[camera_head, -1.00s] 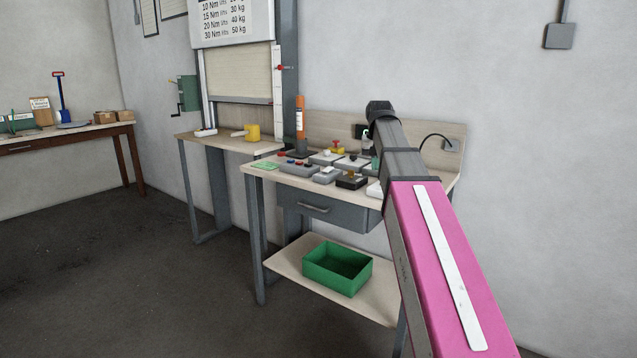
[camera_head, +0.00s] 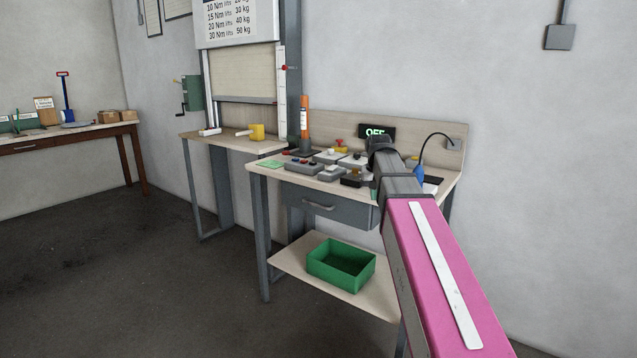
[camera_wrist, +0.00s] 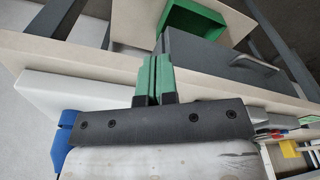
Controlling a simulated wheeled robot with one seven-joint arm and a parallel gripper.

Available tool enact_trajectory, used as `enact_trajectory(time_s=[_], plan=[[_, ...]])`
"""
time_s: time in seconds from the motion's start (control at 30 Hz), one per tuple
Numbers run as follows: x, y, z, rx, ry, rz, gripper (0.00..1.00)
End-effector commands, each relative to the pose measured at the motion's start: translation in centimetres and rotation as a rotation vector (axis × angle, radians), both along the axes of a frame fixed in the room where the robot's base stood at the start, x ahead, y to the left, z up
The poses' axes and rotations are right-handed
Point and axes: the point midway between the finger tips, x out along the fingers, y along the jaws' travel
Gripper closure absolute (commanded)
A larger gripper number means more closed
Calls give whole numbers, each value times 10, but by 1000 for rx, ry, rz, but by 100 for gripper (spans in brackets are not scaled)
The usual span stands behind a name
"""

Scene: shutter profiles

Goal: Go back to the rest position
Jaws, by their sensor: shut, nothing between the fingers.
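My gripper (camera_wrist: 153,80) shows in the wrist view with its two green fingers together and nothing between them. In that view it is at the edge of the workbench, with the grey drawer front beyond the fingertips.
A green bin (camera_head: 340,264) is on the lower shelf. The floor at left is clear.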

Motion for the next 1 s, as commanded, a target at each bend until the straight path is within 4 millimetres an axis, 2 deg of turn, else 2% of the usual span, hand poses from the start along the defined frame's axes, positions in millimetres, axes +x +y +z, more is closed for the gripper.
enact_trajectory(time_s=[0.03, 0.2, 0.5, 0.8, 1.0], plan=[[-7, 0, -17, 0, 7, 3, 100], [-27, 0, -79, 0, 26, 15, 100], [-75, 0, -182, 2, 59, 40, 100], [-136, 0, -269, 5, 91, 63, 100], [-175, 0, -312, 7, 108, 75, 100]])
